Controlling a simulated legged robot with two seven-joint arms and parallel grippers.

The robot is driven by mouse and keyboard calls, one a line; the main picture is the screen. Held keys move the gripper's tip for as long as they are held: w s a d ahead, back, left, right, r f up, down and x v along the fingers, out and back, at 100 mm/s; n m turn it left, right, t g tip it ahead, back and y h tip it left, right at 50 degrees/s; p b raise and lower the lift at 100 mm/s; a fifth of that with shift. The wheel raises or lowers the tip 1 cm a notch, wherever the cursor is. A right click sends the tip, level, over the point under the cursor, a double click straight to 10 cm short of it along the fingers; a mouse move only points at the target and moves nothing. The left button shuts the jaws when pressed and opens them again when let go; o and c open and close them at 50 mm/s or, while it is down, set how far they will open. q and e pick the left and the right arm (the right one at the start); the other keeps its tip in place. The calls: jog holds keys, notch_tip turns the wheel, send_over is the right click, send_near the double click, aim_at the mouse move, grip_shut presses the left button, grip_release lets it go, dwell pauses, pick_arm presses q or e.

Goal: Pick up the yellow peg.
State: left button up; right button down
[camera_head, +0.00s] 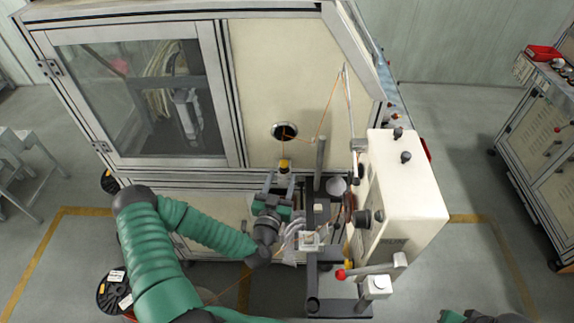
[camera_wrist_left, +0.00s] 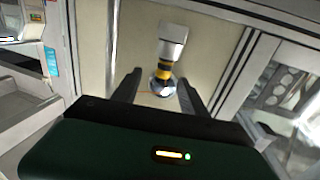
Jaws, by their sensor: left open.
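The yellow peg (camera_head: 284,164) shows in the head view as a small yellow and black piece at the pale front of the machine cabinet. In the left wrist view the peg (camera_wrist_left: 163,69) has yellow and black bands, with a light grey part above and a round end below. My left gripper (camera_head: 279,183) is open, with its fingers pointing at the peg. In the left wrist view the fingertips (camera_wrist_left: 158,84) stand on either side of the peg's lower end, with gaps showing. I cannot tell the exact depth between them. My right gripper's fingers are not visible.
The machine cabinet (camera_head: 255,80) has a round hole (camera_head: 285,131) with an orange wire coming out. A white box unit (camera_head: 400,195) with black knobs stands to the right of my left gripper. A dark stand (camera_head: 320,265) is below. A cart (camera_head: 535,140) is far right.

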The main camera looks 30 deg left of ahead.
aim_at(282, 167)
pick_arm(q)
jog(key=p+x, duration=0.1)
jog(key=x, duration=0.2)
jog(key=a+p+x, duration=0.1)
jog(key=p+x, duration=0.1)
jog(key=x, duration=0.1)
jog(key=shift+s+a+r, duration=0.1)
jog(key=shift+r, duration=0.1)
jog(key=shift+f, duration=0.1)
jog(key=shift+w+d, duration=0.3)
jog(key=shift+d, duration=0.05)
jog(key=shift+c, duration=1.3)
jog(key=c, duration=0.7)
jog(key=shift+a, duration=0.3)
grip_shut()
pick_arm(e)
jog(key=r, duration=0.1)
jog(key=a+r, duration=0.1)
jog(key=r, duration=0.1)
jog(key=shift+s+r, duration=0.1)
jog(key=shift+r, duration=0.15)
